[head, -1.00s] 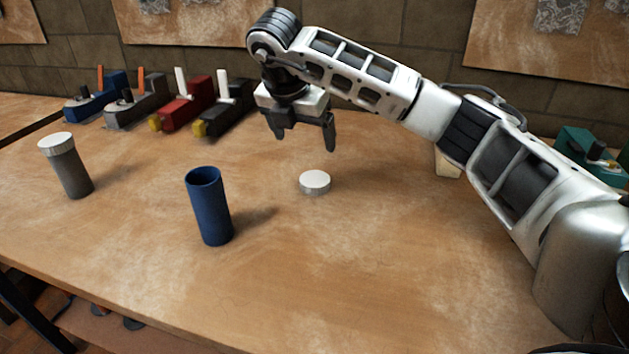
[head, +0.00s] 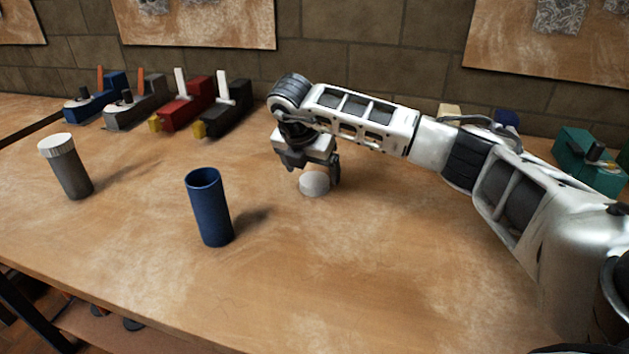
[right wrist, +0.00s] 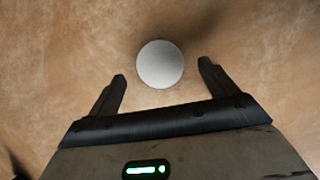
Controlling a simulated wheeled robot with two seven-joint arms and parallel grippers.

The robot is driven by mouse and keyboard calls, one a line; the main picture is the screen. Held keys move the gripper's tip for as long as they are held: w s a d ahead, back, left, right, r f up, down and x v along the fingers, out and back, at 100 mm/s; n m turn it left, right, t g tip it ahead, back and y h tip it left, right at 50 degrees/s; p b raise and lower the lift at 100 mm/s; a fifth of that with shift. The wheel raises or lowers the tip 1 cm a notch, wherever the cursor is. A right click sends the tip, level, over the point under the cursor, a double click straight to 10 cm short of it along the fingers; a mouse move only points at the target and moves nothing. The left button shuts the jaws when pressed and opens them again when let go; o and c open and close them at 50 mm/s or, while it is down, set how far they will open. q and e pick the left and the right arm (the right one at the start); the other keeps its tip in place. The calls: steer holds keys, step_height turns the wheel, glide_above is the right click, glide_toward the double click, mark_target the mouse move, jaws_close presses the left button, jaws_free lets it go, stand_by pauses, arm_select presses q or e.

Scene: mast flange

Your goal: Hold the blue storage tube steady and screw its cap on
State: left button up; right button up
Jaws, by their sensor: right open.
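The blue storage tube (head: 209,208) stands upright and open-topped on the bench, left of centre in the head view. The white cap (head: 314,184) lies flat on the bench to its right. It also shows as a pale disc in the right wrist view (right wrist: 160,64). My right gripper (head: 318,182) is low over the cap, pointing down. In the right wrist view its open fingers (right wrist: 163,80) are on either side of the cap's near edge, with gaps on both sides. My left gripper is not in view.
A grey tube with a white cap (head: 68,168) stands at the left. Blue, grey, red and black tool-like blocks (head: 190,105) line the back left, and a green one (head: 588,160) is at the back right. The bench front (head: 330,290) is clear.

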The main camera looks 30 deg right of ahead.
mark_target(314, 179)
steer(key=shift+x, duration=1.55)
steer(key=shift+a, duration=0.1)
steer(key=c, duration=1)
steer(key=shift+c, duration=0.2)
steer(key=shift+r, duration=0.1)
